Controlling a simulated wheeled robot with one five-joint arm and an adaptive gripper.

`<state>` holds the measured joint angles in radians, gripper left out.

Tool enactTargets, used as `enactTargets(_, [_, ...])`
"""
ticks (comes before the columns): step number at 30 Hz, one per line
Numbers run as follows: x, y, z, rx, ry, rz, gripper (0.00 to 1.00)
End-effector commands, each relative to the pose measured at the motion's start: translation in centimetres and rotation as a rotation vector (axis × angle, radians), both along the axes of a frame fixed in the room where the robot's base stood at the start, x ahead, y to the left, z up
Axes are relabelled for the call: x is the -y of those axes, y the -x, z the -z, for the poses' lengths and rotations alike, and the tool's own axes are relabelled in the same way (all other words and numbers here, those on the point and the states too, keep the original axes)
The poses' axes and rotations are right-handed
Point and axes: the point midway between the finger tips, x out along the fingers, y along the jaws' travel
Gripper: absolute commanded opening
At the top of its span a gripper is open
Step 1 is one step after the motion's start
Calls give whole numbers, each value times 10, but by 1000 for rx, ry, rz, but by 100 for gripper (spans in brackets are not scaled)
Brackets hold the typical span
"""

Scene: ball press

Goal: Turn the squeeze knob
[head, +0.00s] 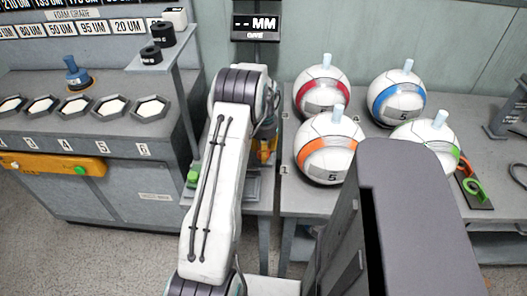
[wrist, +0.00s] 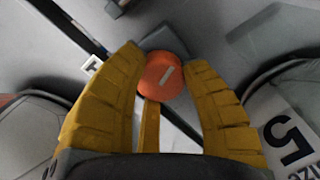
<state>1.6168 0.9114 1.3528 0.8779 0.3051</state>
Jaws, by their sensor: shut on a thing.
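The squeeze knob, a round orange knob with a pale mark on its face (wrist: 166,74), sits between the two yellow fingers of my gripper (wrist: 165,66) in the wrist view. The fingers are shut on it, one on each side. The pale mark runs at a slant. In the head view my arm hides the knob, and only a bit of my yellow gripper (head: 266,151) shows beside the arm.
Four balls with red (head: 322,92), blue (head: 396,97), orange (head: 327,147) and green (head: 425,140) bands stand on the bench right of my arm. A display (head: 256,24) reads "--MM". A grey bench with hexagonal trays (head: 76,108) stands at left.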

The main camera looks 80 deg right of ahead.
Motion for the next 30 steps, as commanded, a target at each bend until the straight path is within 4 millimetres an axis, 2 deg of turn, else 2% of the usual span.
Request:
enactTargets(14, [1, 0, 1, 0, 2, 15, 9])
enactTargets(15, [1, 0, 1, 0, 2, 15, 43])
enactTargets(24, [0, 0, 0, 0, 1, 15, 68])
enactTargets(30, [0, 0, 0, 0, 1, 15, 68])
